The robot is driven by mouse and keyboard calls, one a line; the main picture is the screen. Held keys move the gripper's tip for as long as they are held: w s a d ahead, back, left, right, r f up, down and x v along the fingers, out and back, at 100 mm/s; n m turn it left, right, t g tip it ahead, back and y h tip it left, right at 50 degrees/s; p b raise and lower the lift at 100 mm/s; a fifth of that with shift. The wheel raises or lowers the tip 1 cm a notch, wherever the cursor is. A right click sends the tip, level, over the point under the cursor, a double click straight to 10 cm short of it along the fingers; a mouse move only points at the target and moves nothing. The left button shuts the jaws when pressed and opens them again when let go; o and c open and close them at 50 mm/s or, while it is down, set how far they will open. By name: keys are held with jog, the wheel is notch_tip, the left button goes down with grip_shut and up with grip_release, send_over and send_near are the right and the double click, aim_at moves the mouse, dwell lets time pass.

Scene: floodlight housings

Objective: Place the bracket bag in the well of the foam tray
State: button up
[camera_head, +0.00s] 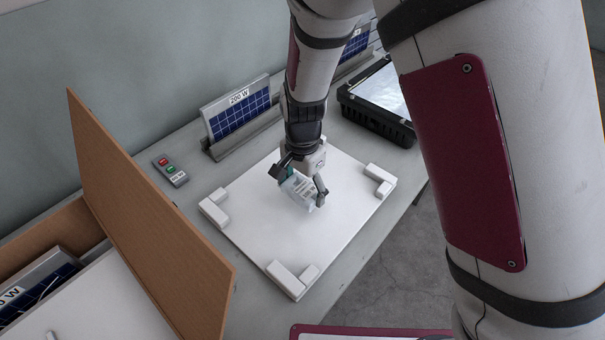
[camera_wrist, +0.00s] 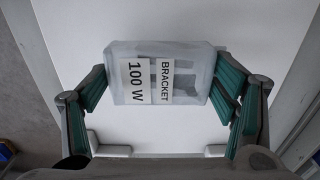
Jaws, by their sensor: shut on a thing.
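My gripper (camera_head: 299,184) is shut on the bracket bag (camera_head: 302,191) above the white board with raised corner blocks (camera_head: 245,240). In the wrist view the bag (camera_wrist: 190,62) is translucent, with grey parts inside and labels reading "100 W" and "BRACKET". It sits between the green finger pads of my gripper (camera_wrist: 164,88). I cannot tell whether the bag touches the board. The open cardboard box (camera_head: 150,245) at the lower left holds a white piece, possibly the foam tray (camera_head: 85,305), with a panel beside it. Its well cannot be made out; the raised flap hides part of the inside.
A blue panel marked "200 W" (camera_head: 239,111) stands in a grey holder behind the board. A small box with red and green buttons (camera_head: 170,170) lies on the grey table (camera_head: 195,155). A black-framed floodlight housing (camera_head: 380,105) is at the back right. The box flap stands between board and box.

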aim_at(301, 189)
jog(key=shift+w+a+f, duration=0.1)
jog(key=shift+w+a, duration=0.05)
jog(key=shift+w, duration=0.55)
jog(key=shift+w+a+f, duration=0.1)
jog(key=shift+w, duration=0.55)
jog(key=shift+s+f, duration=0.1)
jog(key=shift+f, duration=1.55)
jog(key=shift+f, duration=0.1)
jog(key=o, duration=1.3)
notch_tip(301, 189, up, 11)
jog(key=shift+f+p, duration=0.1)
jog(key=shift+p, duration=0.2)
jog(key=shift+r, duration=0.7)
